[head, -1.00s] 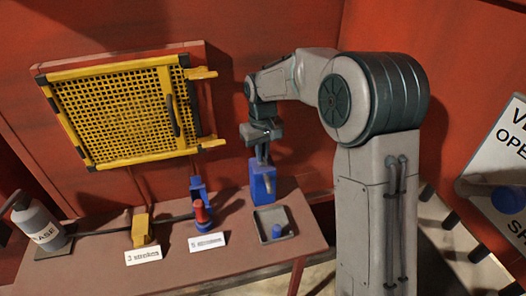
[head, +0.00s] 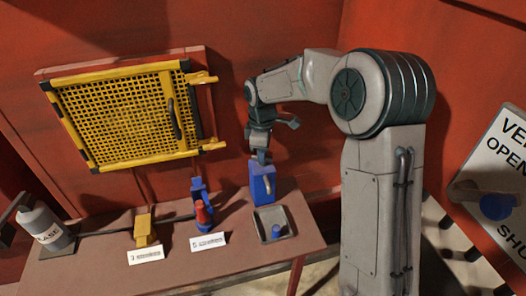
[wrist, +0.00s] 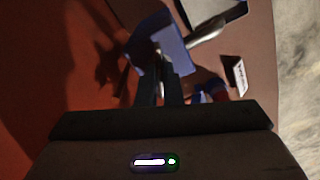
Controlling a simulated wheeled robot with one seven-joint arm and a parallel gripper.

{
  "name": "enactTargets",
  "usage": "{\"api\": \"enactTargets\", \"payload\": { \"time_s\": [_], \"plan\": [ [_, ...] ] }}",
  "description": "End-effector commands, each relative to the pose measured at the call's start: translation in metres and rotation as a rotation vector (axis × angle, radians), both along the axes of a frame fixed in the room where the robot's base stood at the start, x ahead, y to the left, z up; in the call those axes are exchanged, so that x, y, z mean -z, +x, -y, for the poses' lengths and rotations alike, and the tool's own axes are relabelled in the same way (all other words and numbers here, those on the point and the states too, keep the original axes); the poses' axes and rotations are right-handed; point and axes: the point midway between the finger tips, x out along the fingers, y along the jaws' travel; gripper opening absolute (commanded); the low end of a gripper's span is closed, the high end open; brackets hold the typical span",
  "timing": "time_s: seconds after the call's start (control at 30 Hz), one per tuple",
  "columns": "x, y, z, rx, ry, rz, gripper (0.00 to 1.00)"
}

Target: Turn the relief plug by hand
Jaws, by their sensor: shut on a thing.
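A blue block (head: 262,182) with a pale metal spout on its front stands at the back of the bench, right of centre. My gripper (head: 262,157) points down onto its top and is shut on a small part there, taken as the relief plug. In the wrist view, my fingers (wrist: 160,92) close around a small grey metal piece (wrist: 161,58) on the blue block (wrist: 150,42). The fingers hide most of the plug, so its angle cannot be told.
Left are a red and blue fitting (head: 201,211), a yellow block (head: 143,230) and a grease can (head: 45,228). A yellow mesh guard (head: 125,115) hangs behind.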

Motion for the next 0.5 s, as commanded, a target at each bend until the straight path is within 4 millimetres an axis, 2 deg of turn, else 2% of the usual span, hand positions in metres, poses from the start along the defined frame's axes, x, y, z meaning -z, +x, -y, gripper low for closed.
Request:
{"api": "enactTargets", "payload": {
  "time_s": [0.03, 0.5],
  "plan": [
    [0.0078, -0.0039, 0.0024, -0.041, -0.007, -0.02, 0.0],
    [0.0084, -0.0038, 0.0023, -0.357, -0.006, -0.018, 0.0]
  ]
}}
